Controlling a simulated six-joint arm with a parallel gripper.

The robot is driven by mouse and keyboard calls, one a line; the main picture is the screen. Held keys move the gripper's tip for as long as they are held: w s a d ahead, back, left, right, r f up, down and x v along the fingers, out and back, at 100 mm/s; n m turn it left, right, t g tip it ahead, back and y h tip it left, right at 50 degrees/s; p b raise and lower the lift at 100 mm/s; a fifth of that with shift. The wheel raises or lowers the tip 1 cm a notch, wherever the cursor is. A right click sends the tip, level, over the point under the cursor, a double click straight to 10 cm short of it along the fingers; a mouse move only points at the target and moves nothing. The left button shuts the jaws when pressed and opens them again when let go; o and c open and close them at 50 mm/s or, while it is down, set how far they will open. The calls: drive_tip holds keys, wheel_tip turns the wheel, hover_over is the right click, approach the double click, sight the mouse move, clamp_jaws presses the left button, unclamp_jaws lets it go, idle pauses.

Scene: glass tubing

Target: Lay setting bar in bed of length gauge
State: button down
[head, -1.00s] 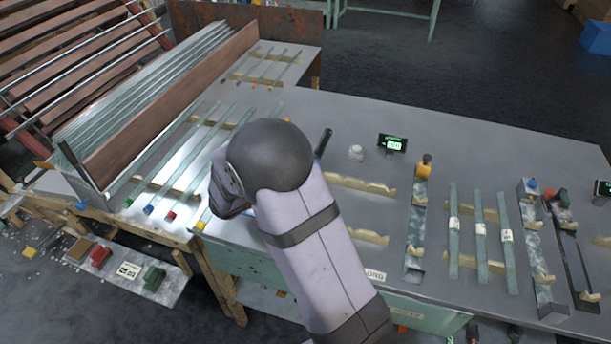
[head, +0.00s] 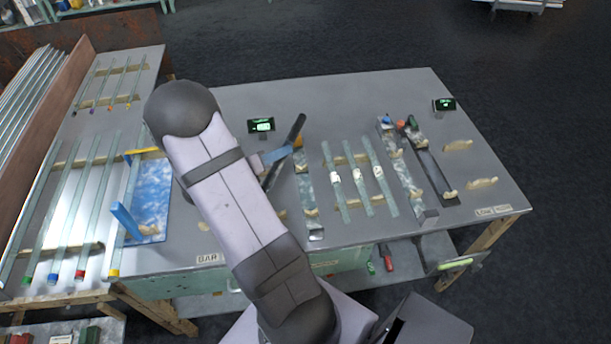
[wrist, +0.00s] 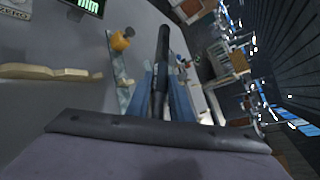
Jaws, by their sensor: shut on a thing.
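The dark setting bar (head: 298,128) is held tilted between the blue fingers of my gripper (head: 276,156). In the wrist view the bar (wrist: 164,45) runs out away from the camera between the fingers (wrist: 161,90); its near end is hidden. The gauge bed (head: 305,187) is a narrow mottled strip just right of the bar, with an orange knob at its far end. The knob (wrist: 121,40) and bed (wrist: 124,76) also show in the wrist view, left of the bar. The visible part of the bed looks empty. The bar's height is hard to tell.
A lit display (head: 262,125) stands behind the bar. Several pale glass tubes (head: 355,178) lie right of the gauge, then two more gauge-like strips (head: 405,170). A blue upright (head: 126,221) and blue plate (head: 150,200) are at left. The table's back middle is clear.

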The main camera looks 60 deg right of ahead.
drive_tip(key=s+d+f+p, duration=0.1)
drive_tip(key=s+d+p, duration=0.25)
drive_tip(key=s, duration=0.65)
drive_tip(key=s+d+p, duration=0.3)
drive_tip(key=s+p, duration=0.2)
drive_tip(key=s, duration=0.4)
drive_tip(key=w+a+n+t, duration=0.2)
drive_tip(key=w+n+t, duration=0.1)
drive_tip(key=w, duration=0.3)
drive_tip(key=w+a+n+t+y, duration=0.1)
drive_tip(key=w+a+n+t, duration=0.1)
drive_tip(key=w, duration=0.4)
drive_tip(key=shift+n+t, duration=0.5)
drive_tip(key=shift+t, duration=0.4)
drive_tip(key=shift+w+a, duration=0.1)
wheel_tip(320, 180, down, 6)
drive_tip(key=p, duration=0.1)
drive_tip(key=shift+p, duration=0.35)
drive_tip(key=shift+f, duration=0.15)
